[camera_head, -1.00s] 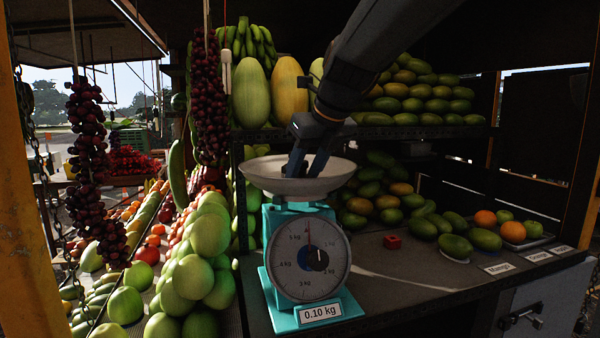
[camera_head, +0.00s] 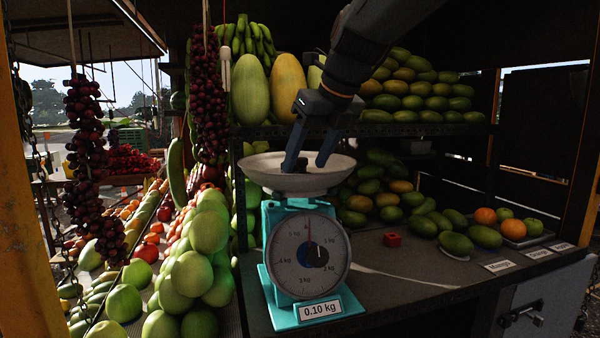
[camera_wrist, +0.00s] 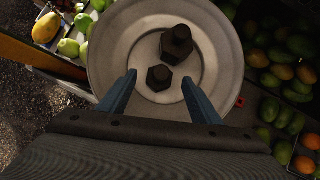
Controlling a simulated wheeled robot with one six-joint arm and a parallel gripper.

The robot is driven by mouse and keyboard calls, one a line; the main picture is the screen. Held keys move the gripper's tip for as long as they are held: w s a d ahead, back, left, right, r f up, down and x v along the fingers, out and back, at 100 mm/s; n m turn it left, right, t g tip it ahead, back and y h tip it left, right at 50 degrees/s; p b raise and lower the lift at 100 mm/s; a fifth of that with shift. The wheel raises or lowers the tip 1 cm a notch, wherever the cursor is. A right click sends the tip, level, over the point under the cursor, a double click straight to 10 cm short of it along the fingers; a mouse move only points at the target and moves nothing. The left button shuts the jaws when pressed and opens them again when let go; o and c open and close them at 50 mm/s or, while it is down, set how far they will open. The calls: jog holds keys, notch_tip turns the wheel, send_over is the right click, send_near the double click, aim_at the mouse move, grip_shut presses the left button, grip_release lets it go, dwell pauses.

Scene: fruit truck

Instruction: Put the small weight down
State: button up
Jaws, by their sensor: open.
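The small weight (camera_wrist: 159,78), a dark hexagonal piece, stands in the round pan (camera_wrist: 120,50) of the scale. A larger dark weight (camera_wrist: 177,42) with a knob stands just beyond it in the pan. In the head view the turquoise scale (camera_head: 270,260) carries the white pan (camera_head: 265,175), whose rim hides most of the weights. My gripper (camera_head: 305,165) is open over the pan, with its blue fingers spread. In the wrist view the fingers are on either side of the small weight, apart from it. The scale's label reads 0.10 kg.
A red block (camera_head: 393,240) lies on the counter (camera_head: 400,275) right of the scale. Mangoes (camera_head: 455,243) and oranges (camera_head: 513,229) lie farther right. Green fruit (camera_head: 208,232) is piled at the left. A shelf (camera_head: 420,131) of fruit stands behind.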

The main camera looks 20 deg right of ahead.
jog(key=b+v, duration=0.1)
jog(key=v, duration=0.7)
jog(key=shift+r, duration=0.2)
jog(key=shift+s, duration=0.2)
